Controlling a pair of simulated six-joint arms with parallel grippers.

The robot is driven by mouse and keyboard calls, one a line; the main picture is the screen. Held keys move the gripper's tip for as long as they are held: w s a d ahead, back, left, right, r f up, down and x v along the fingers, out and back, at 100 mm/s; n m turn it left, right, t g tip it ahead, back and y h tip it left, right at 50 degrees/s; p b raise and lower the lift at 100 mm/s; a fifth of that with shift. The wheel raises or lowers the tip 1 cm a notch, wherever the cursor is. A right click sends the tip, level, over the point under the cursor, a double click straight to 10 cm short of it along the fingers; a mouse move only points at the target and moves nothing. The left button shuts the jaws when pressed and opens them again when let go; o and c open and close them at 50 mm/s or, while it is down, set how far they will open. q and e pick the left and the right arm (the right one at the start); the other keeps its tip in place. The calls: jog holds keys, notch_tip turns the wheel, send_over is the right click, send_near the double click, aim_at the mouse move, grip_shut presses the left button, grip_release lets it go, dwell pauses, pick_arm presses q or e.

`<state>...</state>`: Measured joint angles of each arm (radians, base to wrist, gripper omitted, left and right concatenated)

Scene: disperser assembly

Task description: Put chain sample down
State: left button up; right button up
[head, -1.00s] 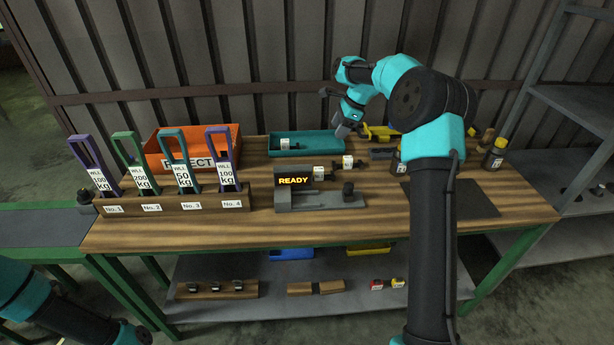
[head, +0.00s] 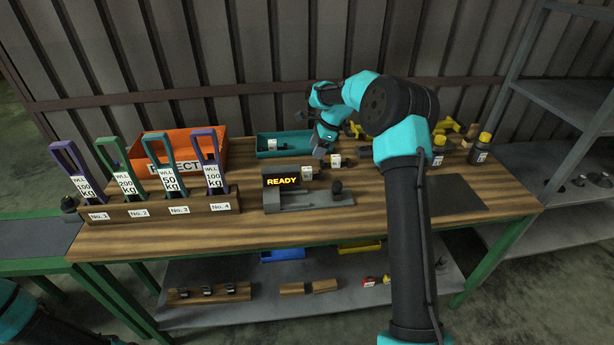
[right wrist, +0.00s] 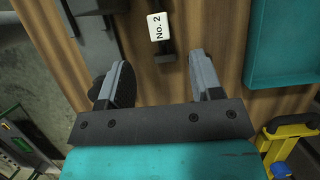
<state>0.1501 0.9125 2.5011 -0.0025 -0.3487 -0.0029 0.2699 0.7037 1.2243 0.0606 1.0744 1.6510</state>
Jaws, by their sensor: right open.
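The chain sample, a small dark piece with a white "No. 2" tag (right wrist: 157,28), lies on the wooden bench in the right wrist view. In the head view a white-tagged sample (head: 308,172) stands just behind the grey tester, beside its READY screen. My right gripper (head: 318,153) is low over the bench between the tester and the teal tray. In the right wrist view its fingers (right wrist: 160,82) are spread, with bare wood between them; the sample's dark end is just beyond, apart from both. The left arm shows at the lower left; its gripper is out of view.
The grey tester (head: 300,202) reads READY. Behind is a teal tray (head: 262,153) with a tagged sample; another tagged sample (head: 336,160) is right of the gripper. A wooden rack (head: 160,212) holds several labelled links before an orange reject bin (head: 215,143). Bottles stand right.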

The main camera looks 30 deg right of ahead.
aim_at(307, 168)
jog(key=shift+x, duration=2.35)
jog(key=shift+x, duration=2.6)
jog(key=shift+s, duration=0.15)
grip_shut()
